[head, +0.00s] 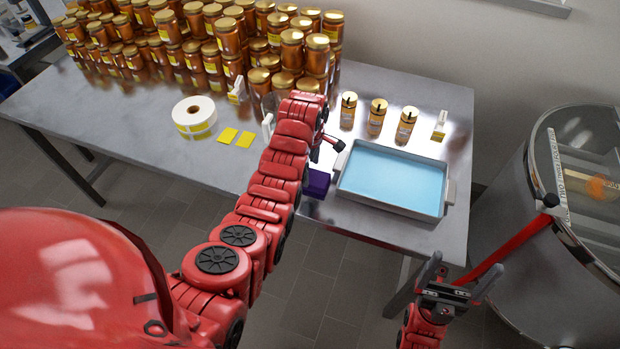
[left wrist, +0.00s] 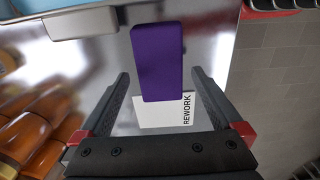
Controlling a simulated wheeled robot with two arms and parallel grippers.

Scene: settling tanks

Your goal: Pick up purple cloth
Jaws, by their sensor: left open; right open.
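The purple cloth (head: 318,183) lies on the metal table near its front edge, just left of the blue tray, partly hidden behind my left arm in the head view. In the left wrist view it is a flat purple rectangle (left wrist: 158,62) with rounded corners. My left gripper (left wrist: 159,74) is open above it, with the cloth showing between its two fingers and not gripped. My right gripper (head: 466,264) is open and empty, in front of the table's right side.
A white REWORK card (left wrist: 168,112) is beside the cloth. A grey tray (head: 386,204) with a blue inside stands right of it. Several honey jars (head: 290,50) are stacked behind; a label roll (head: 194,115) lies left. A round steel tank (head: 545,225) stands right.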

